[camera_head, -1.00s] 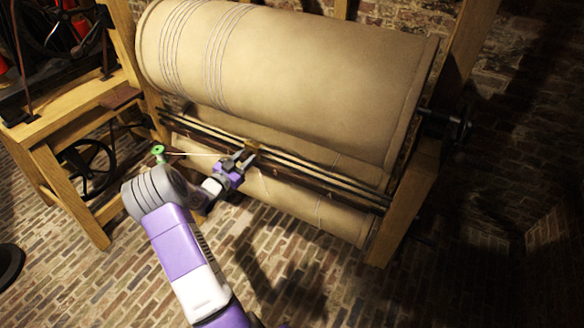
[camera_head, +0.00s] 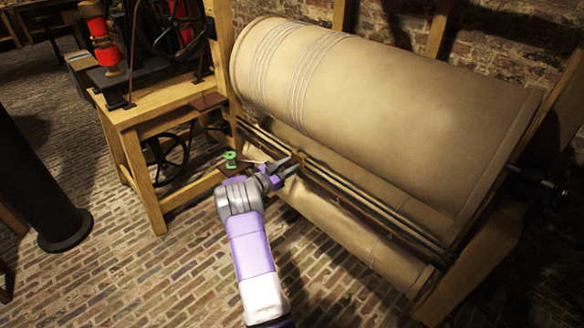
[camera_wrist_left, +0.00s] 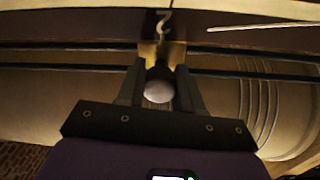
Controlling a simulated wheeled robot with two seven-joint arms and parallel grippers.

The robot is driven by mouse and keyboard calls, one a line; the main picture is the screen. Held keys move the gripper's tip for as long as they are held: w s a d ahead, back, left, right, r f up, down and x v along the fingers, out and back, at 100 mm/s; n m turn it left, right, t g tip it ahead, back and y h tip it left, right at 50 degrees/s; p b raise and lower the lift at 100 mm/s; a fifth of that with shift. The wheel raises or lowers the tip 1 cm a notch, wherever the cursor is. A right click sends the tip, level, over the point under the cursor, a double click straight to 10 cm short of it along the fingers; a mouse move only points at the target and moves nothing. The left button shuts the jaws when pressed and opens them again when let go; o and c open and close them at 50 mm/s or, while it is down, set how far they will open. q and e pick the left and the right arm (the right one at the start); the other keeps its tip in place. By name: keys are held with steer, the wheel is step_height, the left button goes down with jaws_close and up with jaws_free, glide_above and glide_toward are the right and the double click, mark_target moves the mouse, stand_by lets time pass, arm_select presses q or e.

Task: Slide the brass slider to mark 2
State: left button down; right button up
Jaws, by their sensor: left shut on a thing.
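My left gripper (camera_head: 284,167) is at the rails in front of the large drum. In the left wrist view its fingers (camera_wrist_left: 160,92) are shut on the pale round knob of the brass slider (camera_wrist_left: 164,52). In the head view the slider (camera_head: 301,157) shows as a small brass patch, partly hidden by the gripper, towards the left end of the rails. The mark 2 (camera_wrist_left: 164,22) is a pale numeral on the dark strip, directly above the slider in the wrist view. Other marks cannot be made out. My right gripper is not in view.
The cream drum (camera_head: 390,110) lies behind and above the rails (camera_head: 370,206). A green spool (camera_head: 231,159) with a pale thread stands left of the gripper. A wooden stand (camera_head: 140,178) is at left. The brick floor (camera_head: 160,275) in front is clear.

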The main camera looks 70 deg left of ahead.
arm_select(q)
steer(key=c, duration=0.8)
jaws_free()
steer(key=shift+o, duration=0.2)
steer(key=p+v, duration=0.1)
steer(key=v, duration=0.6)
steer(key=shift+s+p, duration=0.2)
steer(key=shift+p, duration=0.2)
steer(key=shift+d, duration=0.1)
